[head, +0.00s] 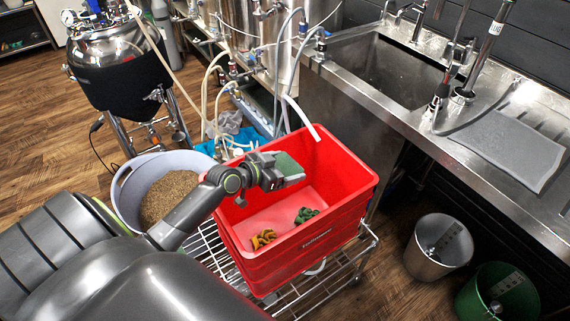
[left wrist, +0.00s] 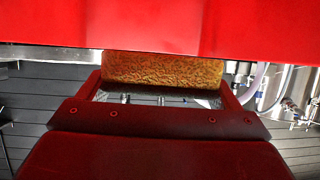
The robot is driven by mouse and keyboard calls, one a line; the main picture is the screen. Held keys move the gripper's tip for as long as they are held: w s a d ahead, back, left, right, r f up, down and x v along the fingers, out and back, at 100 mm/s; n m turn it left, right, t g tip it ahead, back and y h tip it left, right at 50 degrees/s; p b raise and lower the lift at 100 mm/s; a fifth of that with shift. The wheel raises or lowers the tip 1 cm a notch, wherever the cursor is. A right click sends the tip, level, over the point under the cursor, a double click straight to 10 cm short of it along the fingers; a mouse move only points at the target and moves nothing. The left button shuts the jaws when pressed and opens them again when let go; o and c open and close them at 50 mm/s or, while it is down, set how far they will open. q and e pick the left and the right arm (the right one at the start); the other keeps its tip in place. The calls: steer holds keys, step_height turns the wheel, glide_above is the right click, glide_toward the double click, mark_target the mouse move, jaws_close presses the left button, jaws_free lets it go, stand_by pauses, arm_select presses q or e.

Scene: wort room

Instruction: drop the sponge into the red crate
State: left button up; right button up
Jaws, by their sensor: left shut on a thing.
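The sponge (head: 289,166) is a small block with a green face in the head view. In the left wrist view the sponge (left wrist: 163,70) shows a yellow, porous side. My left gripper (head: 270,171) is shut on it and holds it over the opening of the red crate (head: 345,197), above the crate's floor and toward its left side. The red crate stands on a wire rack, its inside open to view. A red surface, seemingly the crate (left wrist: 160,25), fills the top of the left wrist view. My right gripper is not in view.
An orange item (head: 263,239) and a green item (head: 307,215) lie on the crate's floor. A grain-filled bucket (head: 124,205) stands left of the crate, the steel sink counter (head: 345,85) at the right. A metal bin (head: 420,262) and green bin (head: 475,296) stand at lower right.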

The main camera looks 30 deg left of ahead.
mark_target(285, 165)
arm_select(q)
steer(key=shift+f, duration=0.55)
steer(key=shift+r, duration=0.1)
steer(key=o, duration=0.8)
steer(key=shift+c, duration=0.2)
steer(key=shift+r, duration=0.1)
step_height(285, 165, up, 10)
steer(key=shift+f+p, duration=0.1)
steer(key=shift+p, duration=0.4)
